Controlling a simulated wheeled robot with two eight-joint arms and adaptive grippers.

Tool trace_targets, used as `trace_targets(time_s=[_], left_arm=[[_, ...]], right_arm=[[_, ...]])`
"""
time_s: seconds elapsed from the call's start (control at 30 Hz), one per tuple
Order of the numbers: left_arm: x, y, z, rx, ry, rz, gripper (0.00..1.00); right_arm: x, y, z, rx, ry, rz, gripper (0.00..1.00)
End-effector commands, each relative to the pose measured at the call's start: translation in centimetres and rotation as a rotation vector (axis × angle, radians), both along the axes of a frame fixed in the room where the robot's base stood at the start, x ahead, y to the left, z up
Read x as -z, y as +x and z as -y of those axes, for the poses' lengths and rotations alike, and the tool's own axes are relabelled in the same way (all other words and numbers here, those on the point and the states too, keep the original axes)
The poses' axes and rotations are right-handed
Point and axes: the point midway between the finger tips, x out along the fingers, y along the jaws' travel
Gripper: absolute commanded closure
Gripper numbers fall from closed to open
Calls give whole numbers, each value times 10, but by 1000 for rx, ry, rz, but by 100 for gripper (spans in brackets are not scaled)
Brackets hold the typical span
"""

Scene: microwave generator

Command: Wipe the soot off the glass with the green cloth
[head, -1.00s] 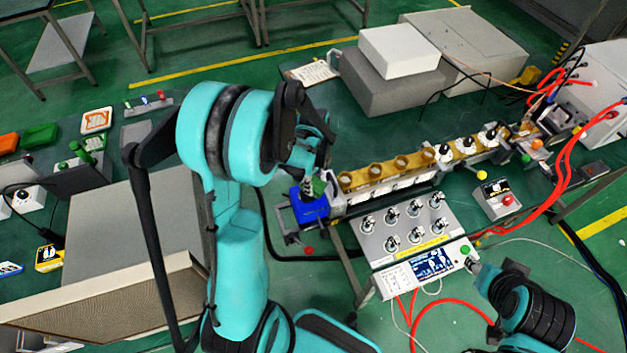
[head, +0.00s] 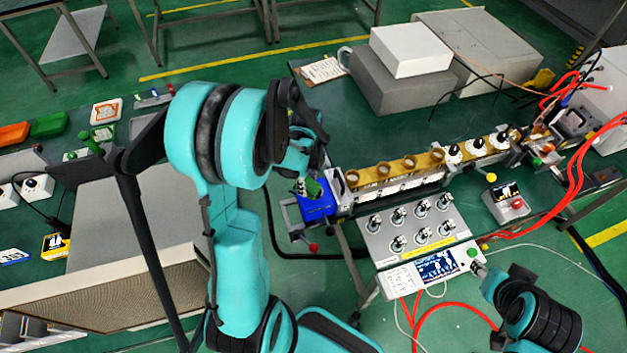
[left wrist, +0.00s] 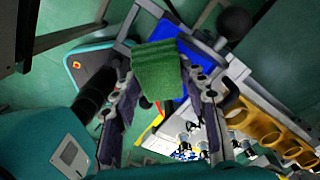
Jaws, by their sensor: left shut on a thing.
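The green cloth (left wrist: 159,68) is a folded pad between the fingertips of my left gripper (left wrist: 160,85) in the left wrist view. The left gripper is shut on it. In the head view the left gripper (head: 305,187) is at the left end of the waveguide row, and a bit of the cloth (head: 314,189) shows above a blue block (head: 318,211). I cannot tell whether the cloth touches anything. I cannot clearly make out the glass or any soot.
The waveguide row (head: 395,175) with brass rings runs right from the blue block. The control box (head: 437,265) with a screen stands in front, beside a panel of several knobs (head: 405,225). Red hoses (head: 572,170) cross the right side. Grey boxes (head: 400,80) stand at the back.

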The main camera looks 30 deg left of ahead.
Motion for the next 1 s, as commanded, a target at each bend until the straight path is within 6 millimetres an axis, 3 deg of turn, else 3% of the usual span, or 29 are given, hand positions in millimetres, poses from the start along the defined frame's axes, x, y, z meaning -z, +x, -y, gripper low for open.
trace_targets(time_s=[0.27,0.63,1.0], left_arm=[[3,6,6,5,-2,2,100],[5,31,26,5,-2,3,100],[3,33,26,2,0,4,100]], right_arm=[[6,0,0,0,0,0,60],[12,0,0,0,0,0,60],[10,0,0,0,0,0,60]])
